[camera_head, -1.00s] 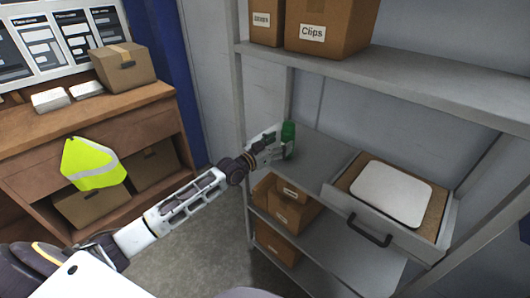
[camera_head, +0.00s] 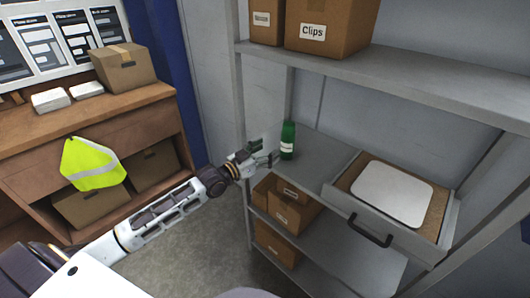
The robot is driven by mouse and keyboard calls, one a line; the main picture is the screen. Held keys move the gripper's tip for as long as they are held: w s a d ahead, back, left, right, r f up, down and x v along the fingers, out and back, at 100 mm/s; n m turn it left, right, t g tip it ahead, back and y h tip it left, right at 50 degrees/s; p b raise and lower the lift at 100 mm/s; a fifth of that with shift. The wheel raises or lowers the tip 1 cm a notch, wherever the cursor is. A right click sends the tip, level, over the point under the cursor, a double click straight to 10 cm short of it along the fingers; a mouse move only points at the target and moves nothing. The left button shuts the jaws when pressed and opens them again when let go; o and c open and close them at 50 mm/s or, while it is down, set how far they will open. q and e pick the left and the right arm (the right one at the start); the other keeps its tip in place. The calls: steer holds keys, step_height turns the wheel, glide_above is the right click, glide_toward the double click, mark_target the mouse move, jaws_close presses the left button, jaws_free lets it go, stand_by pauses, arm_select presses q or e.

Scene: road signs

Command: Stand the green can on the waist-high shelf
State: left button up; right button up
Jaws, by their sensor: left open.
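The green can (camera_head: 288,140) has a white label band and stands upright on the waist-high shelf (camera_head: 312,160), near its left end. My left gripper (camera_head: 267,153) is open just to the left of the can, with a narrow gap between the fingertips and the can as far as I can tell. My right gripper is not in view.
A grey drawer (camera_head: 385,225) with a white panel on top fills the right part of that shelf. Cardboard boxes (camera_head: 290,205) sit on lower shelves, and a Clips box (camera_head: 325,30) stands above. A wooden bench (camera_head: 100,135) with a yellow vest is at left.

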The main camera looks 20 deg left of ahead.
arm_select(q)
steer(key=shift+s, duration=0.2)
stand_by(0.7)
steer(key=s+a+f+n+g+y, duration=0.1)
steer(key=a+f+y, duration=0.25)
steer(key=f, duration=0.85)
steer(key=a+f+n+g+y, duration=0.2)
steer(key=a+f, duration=0.3)
steer(key=f, duration=0.8)
steer(key=s+a+f+g+y, duration=0.1)
steer(key=s+f+g, duration=0.1)
steer(key=s+f, duration=0.65)
steer(key=s+a+f+g+y, duration=0.15)
steer(key=s+f, duration=0.25)
steer(key=f, duration=0.9)
steer(key=s+d+f+g, duration=0.3)
steer(key=s+f+g, duration=0.2)
steer(key=s+f, duration=1.3)
steer(key=s+d+f+g, duration=0.1)
steer(key=s+d+f, duration=0.1)
steer(key=s, duration=0.6)
steer(key=s+d+f+g, duration=0.1)
steer(key=s+d+f, duration=0.1)
steer(key=s, duration=0.6)
steer(key=s+d+f+g, duration=0.2)
steer(key=s+d, duration=0.1)
steer(key=s, duration=0.5)
steer(key=shift+d+f, duration=0.2)
steer(key=shift+d, duration=0.05)
